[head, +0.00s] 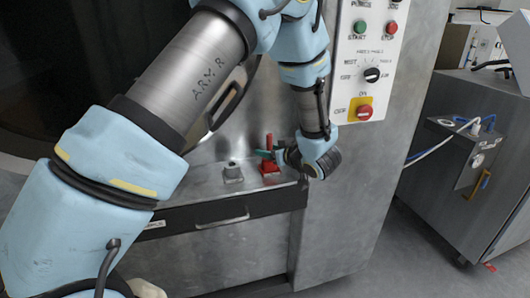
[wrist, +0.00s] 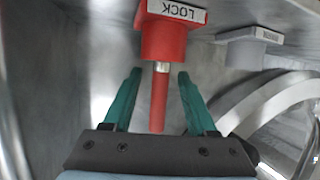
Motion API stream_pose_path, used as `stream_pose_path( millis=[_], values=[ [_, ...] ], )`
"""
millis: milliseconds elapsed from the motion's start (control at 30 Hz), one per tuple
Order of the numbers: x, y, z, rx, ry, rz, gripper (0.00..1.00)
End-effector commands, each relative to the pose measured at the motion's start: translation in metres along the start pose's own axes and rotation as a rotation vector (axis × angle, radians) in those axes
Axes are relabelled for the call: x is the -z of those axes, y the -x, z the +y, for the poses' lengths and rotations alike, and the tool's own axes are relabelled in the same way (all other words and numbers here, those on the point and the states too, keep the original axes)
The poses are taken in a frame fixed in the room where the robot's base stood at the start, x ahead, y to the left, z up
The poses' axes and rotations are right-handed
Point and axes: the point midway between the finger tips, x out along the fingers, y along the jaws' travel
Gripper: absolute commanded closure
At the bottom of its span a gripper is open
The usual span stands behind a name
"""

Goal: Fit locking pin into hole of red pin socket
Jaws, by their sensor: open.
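The locking pin (head: 269,141) has a red shaft and stands upright at the red pin socket (head: 270,168) on the ledge. In the wrist view the red pin (wrist: 158,105) and a short silver section of it show outside the red socket (wrist: 163,40), which bears a LOCK label. The silver section enters the socket's hole; how deep is hidden. My gripper (wrist: 159,73) has green fingers, open on either side of the pin, with visible gaps to it. In the head view my gripper (head: 266,154) reaches the pin from the right.
A grey socket (head: 232,172) stands left of the red one; it also shows in the wrist view (wrist: 250,48). A drawer handle (head: 222,218) is below the ledge. A control panel (head: 367,60) is above right. A grey cabinet (head: 470,150) stands at the right, with floor between.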

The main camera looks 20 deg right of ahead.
Motion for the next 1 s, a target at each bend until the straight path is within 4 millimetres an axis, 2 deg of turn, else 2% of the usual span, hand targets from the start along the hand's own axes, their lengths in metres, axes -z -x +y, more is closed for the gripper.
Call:
stream_pose_path(
  millis=[200, 400, 567, 1000],
  values=[
    [-0.003, 0.045, 0.001, -0.004, 0.001, -0.001, 0.42],
    [-0.001, 0.072, 0.001, -0.002, 0.0, -0.001, 0.42],
    [-0.001, 0.079, 0.0, -0.001, -0.001, -0.001, 0.42],
    [-0.001, 0.079, 0.0, 0.0, -0.001, -0.001, 0.42]
  ],
)
